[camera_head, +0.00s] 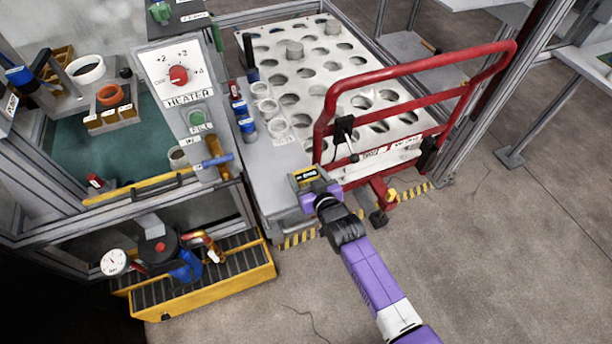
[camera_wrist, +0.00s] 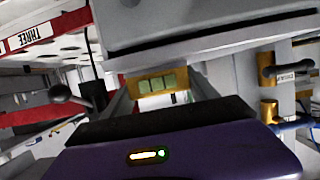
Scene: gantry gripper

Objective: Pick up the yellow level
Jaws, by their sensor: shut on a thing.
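The yellow level (camera_head: 304,176) is a small yellow block with a dark face. It is at the front edge of the grey bench, left of the red rail. My gripper (camera_head: 316,190) reaches it from the front and is shut on it. In the wrist view the level (camera_wrist: 158,84) shows its yellow frame and pale green windows just beyond the dark edge of my gripper. The finger contact is mostly hidden, and I cannot tell whether the level is clear of the bench.
The red tubular rail (camera_head: 330,110) stands close on the right, with a black box and lever on it. Several jars (camera_head: 262,92) and blue-capped containers line the bench on the left. A yellow slatted tray (camera_head: 215,290) stands low at left. Open floor lies in front.

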